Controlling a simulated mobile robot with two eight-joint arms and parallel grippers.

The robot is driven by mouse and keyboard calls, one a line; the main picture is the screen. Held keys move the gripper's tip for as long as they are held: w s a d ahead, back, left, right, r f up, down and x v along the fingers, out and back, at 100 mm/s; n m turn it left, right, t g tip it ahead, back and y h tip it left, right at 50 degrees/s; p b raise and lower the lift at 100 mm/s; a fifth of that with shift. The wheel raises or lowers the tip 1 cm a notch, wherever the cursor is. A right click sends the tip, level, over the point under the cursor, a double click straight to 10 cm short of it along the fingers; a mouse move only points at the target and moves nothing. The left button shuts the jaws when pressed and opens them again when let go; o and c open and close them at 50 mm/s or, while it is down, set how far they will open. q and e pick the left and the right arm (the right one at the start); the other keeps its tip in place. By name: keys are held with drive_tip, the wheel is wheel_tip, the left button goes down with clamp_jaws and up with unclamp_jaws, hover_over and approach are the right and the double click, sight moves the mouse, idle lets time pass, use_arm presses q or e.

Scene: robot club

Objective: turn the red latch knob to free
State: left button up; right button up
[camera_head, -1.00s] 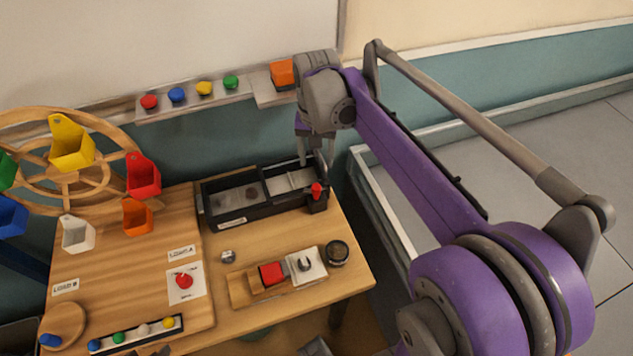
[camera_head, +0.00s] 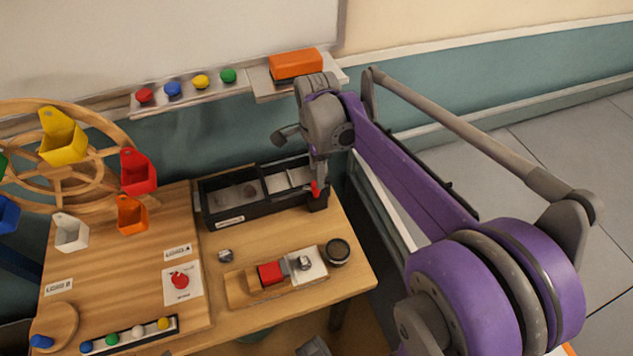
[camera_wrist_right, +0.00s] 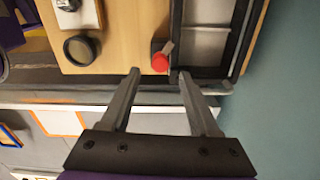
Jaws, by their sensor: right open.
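A red knob (camera_head: 315,188) sits on a small black block at the front right corner of the black tray (camera_head: 225,218). In the right wrist view, my right gripper (camera_wrist_right: 159,75) is open and empty. The corner red knob (camera_wrist_right: 160,62) appears just beyond and between its fingertips. My left gripper is not in view.
A wooden wheel with coloured cups (camera_head: 62,136) stands at the left. A wooden holder with a red block (camera_head: 270,274) and a dark round jar (camera_head: 338,251) are at the table's front right. An orange block (camera_head: 296,65) lies on the ledge behind.

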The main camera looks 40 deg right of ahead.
sight(312, 189)
drive_tip(key=shift+f, duration=2.4)
clamp_jaws()
